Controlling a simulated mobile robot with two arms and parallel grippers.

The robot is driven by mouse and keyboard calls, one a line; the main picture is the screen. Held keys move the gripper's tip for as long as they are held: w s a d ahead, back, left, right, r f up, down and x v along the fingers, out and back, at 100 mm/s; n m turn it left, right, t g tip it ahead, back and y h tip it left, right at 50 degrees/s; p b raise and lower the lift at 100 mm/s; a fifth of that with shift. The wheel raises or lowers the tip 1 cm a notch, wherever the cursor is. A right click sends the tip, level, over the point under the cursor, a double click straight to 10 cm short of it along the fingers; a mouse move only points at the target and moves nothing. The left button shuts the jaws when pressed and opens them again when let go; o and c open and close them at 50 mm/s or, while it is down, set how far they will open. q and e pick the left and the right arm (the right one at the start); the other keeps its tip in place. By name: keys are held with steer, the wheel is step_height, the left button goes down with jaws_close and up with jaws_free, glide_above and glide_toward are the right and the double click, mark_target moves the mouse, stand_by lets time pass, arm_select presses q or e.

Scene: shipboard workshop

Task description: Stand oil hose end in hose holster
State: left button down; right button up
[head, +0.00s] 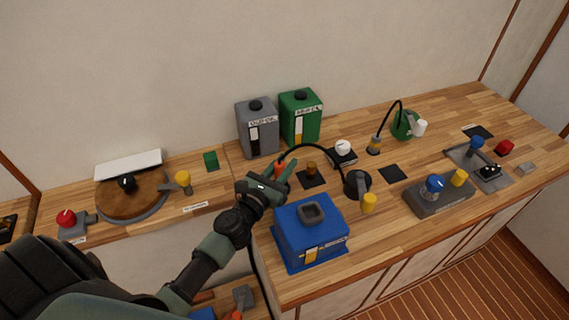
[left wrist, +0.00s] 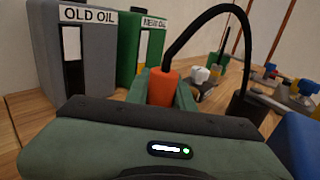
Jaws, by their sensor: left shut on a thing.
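My left gripper (head: 282,170) is shut on the orange hose end (left wrist: 163,88) and holds it near the front of the grey can. A black hose (left wrist: 205,12) arcs from this end to a black round pump (head: 357,184) with a yellow-tipped handle; the pump also shows in the left wrist view (left wrist: 244,110). A small brown cup (head: 311,168), perhaps the hose holster, stands on a dark square to the right of the gripper. The hose end is apart from it. The bottom of the hose end is hidden by the gripper. My right gripper is not in view.
A grey OLD OIL can (head: 258,130) and a green can (head: 300,118) stand behind. A blue box (head: 308,240) with a top opening sits in front. A green pump (head: 402,125) has its hose end in a small stand (head: 374,146). A bare dark square (head: 395,174) lies right.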

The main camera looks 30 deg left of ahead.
arm_select(q)
steer(key=shift+f+b, duration=1.75)
steer(key=shift+f, duration=0.15)
steer(key=c, duration=1.1)
jaws_free()
steer(key=shift+r, duration=0.1)
step_height(320, 180, up, 20)
steer(key=p, duration=0.9)
steer(key=shift+p, duration=0.3)
